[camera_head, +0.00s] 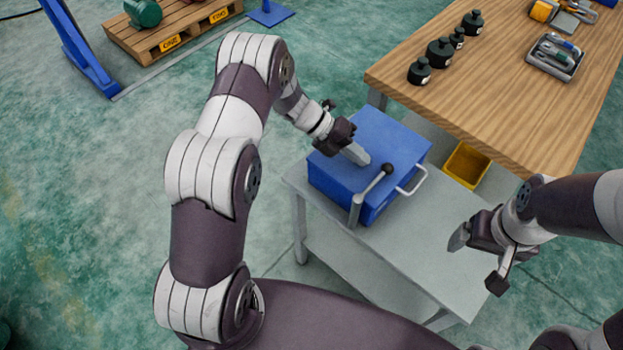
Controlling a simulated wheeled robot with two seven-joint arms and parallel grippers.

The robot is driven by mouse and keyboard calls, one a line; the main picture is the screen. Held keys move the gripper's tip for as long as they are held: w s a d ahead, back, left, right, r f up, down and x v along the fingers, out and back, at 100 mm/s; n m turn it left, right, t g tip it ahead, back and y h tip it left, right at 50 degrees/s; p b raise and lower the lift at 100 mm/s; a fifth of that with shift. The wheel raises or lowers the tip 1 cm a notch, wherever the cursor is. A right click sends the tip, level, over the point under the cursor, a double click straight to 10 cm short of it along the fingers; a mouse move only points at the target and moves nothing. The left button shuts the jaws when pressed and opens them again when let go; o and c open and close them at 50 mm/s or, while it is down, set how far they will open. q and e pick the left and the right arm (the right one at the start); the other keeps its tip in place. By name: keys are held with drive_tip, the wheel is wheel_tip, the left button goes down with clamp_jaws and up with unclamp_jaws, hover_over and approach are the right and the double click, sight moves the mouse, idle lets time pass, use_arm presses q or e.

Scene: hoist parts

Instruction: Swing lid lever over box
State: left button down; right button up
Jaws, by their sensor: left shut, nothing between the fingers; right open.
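The blue box (383,138) stands on a grey metal table, and its blue top face shows. A grey lever (369,193) with a black ball knob (388,169) stands at the box's near side and leans up to the right, its knob over the lid's near edge. A pale handle (413,182) sticks out from the box's right side. My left gripper (359,156) is shut and empty, its fingertips over the lid, a little left of the knob. Whether it touches the lid is unclear. My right gripper (462,237) is open and empty, over the table's right part, apart from the box.
The grey table (385,255) is clear in front of the box. A wooden workbench (480,95) at the upper right holds black weights (440,52) and a tool tray (556,58). A yellow bin (466,165) sits below it. A pallet (172,28) and blue frame (78,50) stand upper left.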

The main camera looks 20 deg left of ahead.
use_arm(q)
drive_tip(key=shift+w+d+m+g, duration=0.2)
drive_tip(key=shift+d+m+g, duration=0.6)
drive_tip(key=shift+d+m, duration=0.15)
drive_tip(key=shift+d, duration=0.45)
drive_tip(key=shift+d, duration=0.1)
drive_tip(key=shift+a+r, duration=0.25)
drive_tip(key=shift+a, duration=0.05)
drive_tip(key=b+v, duration=0.1)
drive_tip(key=v, duration=1.1)
drive_tip(key=shift+n, duration=0.25)
